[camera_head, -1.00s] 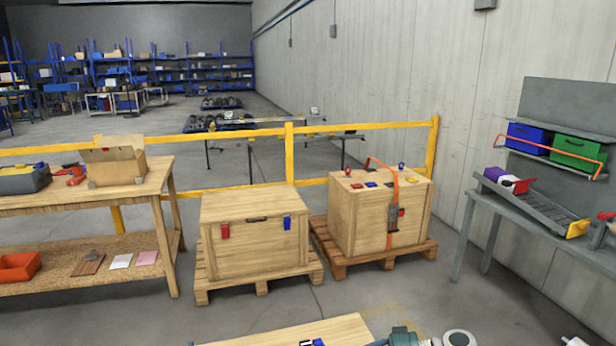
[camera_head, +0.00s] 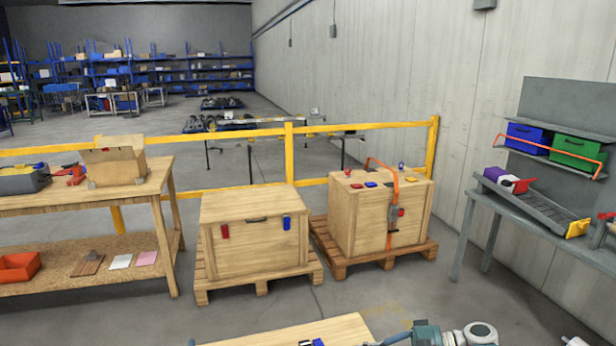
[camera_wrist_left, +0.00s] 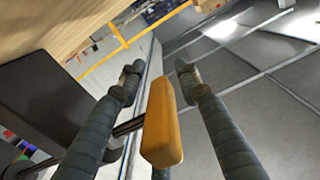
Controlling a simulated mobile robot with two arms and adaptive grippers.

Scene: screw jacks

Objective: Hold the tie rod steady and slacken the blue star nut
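My left gripper (camera_wrist_left: 159,72) shows in the left wrist view. Its two dark ribbed fingers are spread apart. An orange-yellow block-like bar (camera_wrist_left: 162,130) lies between them in the picture, with visible gaps beside the fingertips. A thin dark rod (camera_wrist_left: 128,127) runs left from near the bar; I cannot tell if it is the tie rod. I cannot make out a blue star nut with certainty. A small blue piece (camera_head: 318,342) sits on a wooden surface at the bottom of the head view, mostly cut off. My right gripper is not in view.
Two wooden crates, left (camera_head: 254,236) and strapped right (camera_head: 360,218), stand on pallets before a yellow rail (camera_head: 288,155). A wooden workbench (camera_head: 130,193) is at left, a grey bench with a sloped tray (camera_head: 535,202) at right. A near wooden tabletop (camera_head: 290,334) shows at the bottom.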

